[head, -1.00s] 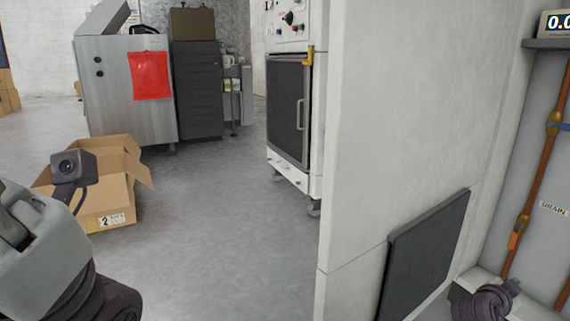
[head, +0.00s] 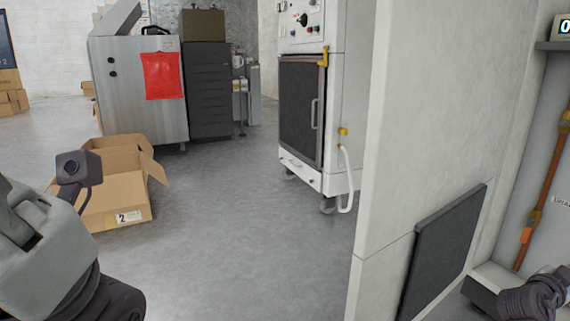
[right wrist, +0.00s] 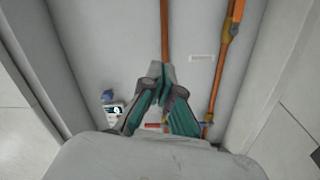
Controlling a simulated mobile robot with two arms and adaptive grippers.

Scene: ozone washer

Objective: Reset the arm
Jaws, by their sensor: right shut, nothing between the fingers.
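My right gripper (right wrist: 160,85) shows in the right wrist view. Its teal fingers are shut together at the tips with nothing between them. Behind it is a pale wall panel with a copper pipe (right wrist: 164,30) and an orange pipe fitting (right wrist: 234,15). I cannot tell whether the gripper touches them. In the head view, part of my left arm with its camera shows at lower left, but the left fingers are out of sight. Part of my dark right arm shows at lower right; its fingers are not seen there.
An open cardboard box (head: 118,205) sits on the floor beside my left arm. A white cabinet machine (head: 340,110) with a white hose (head: 347,180) stands ahead. A pale partition (head: 430,120) with a dark panel (head: 445,250) rises at right. The grey floor (head: 240,230) between is clear.

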